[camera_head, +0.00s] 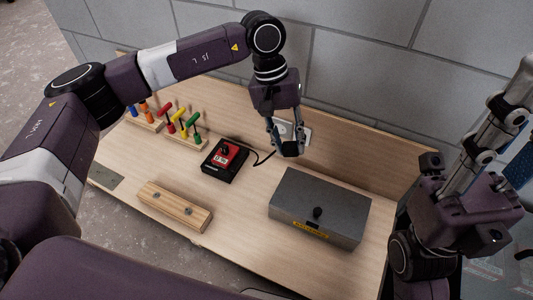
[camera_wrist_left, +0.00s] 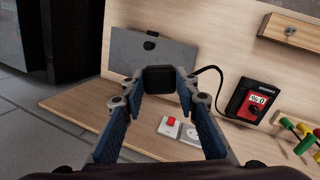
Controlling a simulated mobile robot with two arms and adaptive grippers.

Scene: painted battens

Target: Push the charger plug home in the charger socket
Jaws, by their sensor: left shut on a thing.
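My left gripper (camera_head: 287,150) is shut on the black charger plug (camera_wrist_left: 160,79), which sits between its two fingertips in the left wrist view. A black cable runs from the plug side to the black and red charger (camera_head: 225,160). The charger also shows in the left wrist view (camera_wrist_left: 252,100). The white charger socket (camera_wrist_left: 191,136), with a red switch beside it, shows between and beyond the fingers, apart from the plug. In the head view the socket plate (camera_head: 305,134) is partly hidden behind the left gripper. My right gripper (camera_head: 508,112) is raised at the right edge; its fingertips are unclear.
A grey box (camera_head: 318,205) with a black knob and yellow label stands right of the charger on the bench. A wooden batten (camera_head: 175,204) lies at the front left. Racks of coloured-handled tools (camera_head: 185,138) stand at the back left. Bare bench (camera_head: 240,205) lies between batten and box.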

